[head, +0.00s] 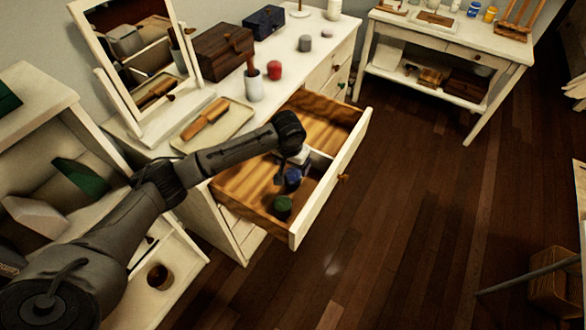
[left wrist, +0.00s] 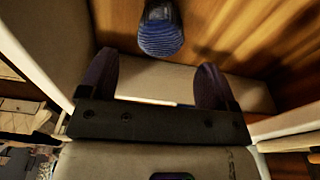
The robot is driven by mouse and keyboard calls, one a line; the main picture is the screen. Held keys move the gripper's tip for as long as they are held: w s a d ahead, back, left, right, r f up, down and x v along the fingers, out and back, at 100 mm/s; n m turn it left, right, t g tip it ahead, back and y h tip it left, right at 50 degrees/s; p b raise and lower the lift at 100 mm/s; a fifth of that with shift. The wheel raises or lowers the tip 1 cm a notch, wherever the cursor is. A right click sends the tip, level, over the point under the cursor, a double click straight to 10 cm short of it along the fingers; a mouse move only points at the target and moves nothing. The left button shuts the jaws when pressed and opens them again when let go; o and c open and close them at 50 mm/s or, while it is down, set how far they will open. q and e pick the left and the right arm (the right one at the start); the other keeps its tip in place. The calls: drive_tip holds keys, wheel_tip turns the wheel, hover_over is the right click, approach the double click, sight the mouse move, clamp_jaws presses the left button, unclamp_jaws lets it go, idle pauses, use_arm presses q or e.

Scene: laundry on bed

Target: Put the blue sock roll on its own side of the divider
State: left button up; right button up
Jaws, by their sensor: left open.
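The blue sock roll (head: 293,177) is in the open drawer (head: 232,190), on the near side of the pale divider (head: 319,158), where a green roll (head: 283,205) also stands. My left gripper (head: 291,163) is down in the drawer by the divider, close to the blue roll and partly hidden by my arm. In the left wrist view my left gripper (left wrist: 160,72) is open, with nothing between its fingers. The blue sock roll (left wrist: 161,30) shows just past the fingertips, roughly centred between them. A pale board lies behind the fingers. My right gripper is not in view.
On the dresser top are a red roll (head: 274,70), a grey roll (head: 305,44), a pale cup (head: 254,87), a tray with a brush (head: 206,121), a wooden box (head: 222,52) and a mirror. The drawer's far compartment shows bare wood. Open floor lies right of the drawer.

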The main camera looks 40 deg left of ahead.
sight(291, 175)
use_arm(q)
wheel_tip(291, 175, up, 3)
drive_tip(key=shift+s+r, duration=0.1)
drive_tip(key=shift+s, duration=0.05)
drive_tip(key=shift+r+p, duration=0.1)
drive_tip(key=shift+p, duration=0.2)
drive_tip(key=shift+s, duration=0.1)
